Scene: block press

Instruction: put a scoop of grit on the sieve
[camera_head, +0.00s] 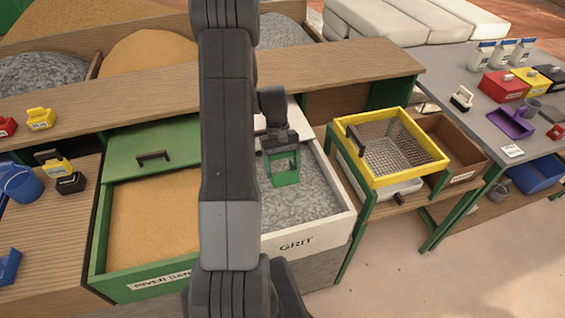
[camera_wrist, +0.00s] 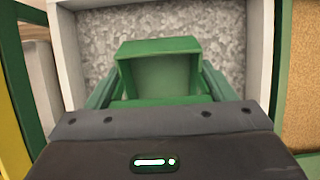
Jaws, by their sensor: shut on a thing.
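My gripper (camera_head: 281,148) is shut on a green scoop (camera_head: 285,177), over the grit bin. The scoop (camera_wrist: 160,72) is box-shaped, and its inside looks green and bare in the wrist view. Grey grit (camera_head: 312,193) fills the white bin (camera_head: 325,229) labelled GRIT; it also shows around the scoop in the wrist view (camera_wrist: 105,40). I cannot tell whether the scoop touches the grit. The sieve (camera_head: 412,178) has a yellow frame and wire mesh, stands on a green-legged stand right of the bin, and its mesh looks bare.
A river sand bin (camera_head: 150,220) with a green lid (camera_head: 155,148) is left of the grit. A pale tray (camera_head: 385,187) sits under the sieve, and a brown box (camera_head: 455,150) is beside it. A wooden shelf (camera_head: 340,66) runs behind. A grey table (camera_head: 475,105) with small items is at right.

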